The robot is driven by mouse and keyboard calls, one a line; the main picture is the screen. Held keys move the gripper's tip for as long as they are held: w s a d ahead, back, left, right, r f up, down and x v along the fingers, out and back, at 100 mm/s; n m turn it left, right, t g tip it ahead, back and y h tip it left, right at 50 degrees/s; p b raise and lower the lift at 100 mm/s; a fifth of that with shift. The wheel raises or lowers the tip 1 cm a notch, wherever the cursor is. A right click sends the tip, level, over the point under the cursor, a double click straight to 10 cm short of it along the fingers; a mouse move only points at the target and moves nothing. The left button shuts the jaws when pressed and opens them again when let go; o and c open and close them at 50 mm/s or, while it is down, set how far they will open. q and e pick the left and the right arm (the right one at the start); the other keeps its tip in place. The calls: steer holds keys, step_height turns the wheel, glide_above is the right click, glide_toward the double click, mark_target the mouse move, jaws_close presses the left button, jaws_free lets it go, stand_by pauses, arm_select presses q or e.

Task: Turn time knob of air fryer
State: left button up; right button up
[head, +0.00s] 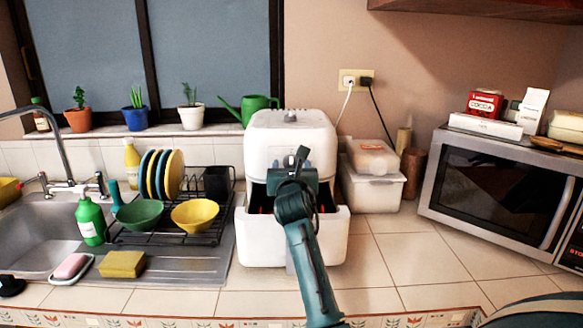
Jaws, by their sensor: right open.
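The white air fryer (262,140) stands on the tiled counter in the middle of the head view. Its lower white drawer part (258,240) sits forward of the upper body, with a dark gap and some red showing between them. My right gripper (299,156) is open in front of the upper body's front face, its arm rising from the bottom edge. It covers the middle of that face. I cannot make out the time knob, and I cannot tell whether the fingers touch anything. My left gripper is not in view.
Left of the fryer are a black dish rack (170,238) with plates and bowls, a green soap bottle (90,222) and a sink. On the right are a white container (372,190) and a microwave (490,190). The counter right of the fryer's front is clear.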

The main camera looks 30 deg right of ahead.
steer(key=c, duration=1)
steer(key=shift+o, duration=0.2)
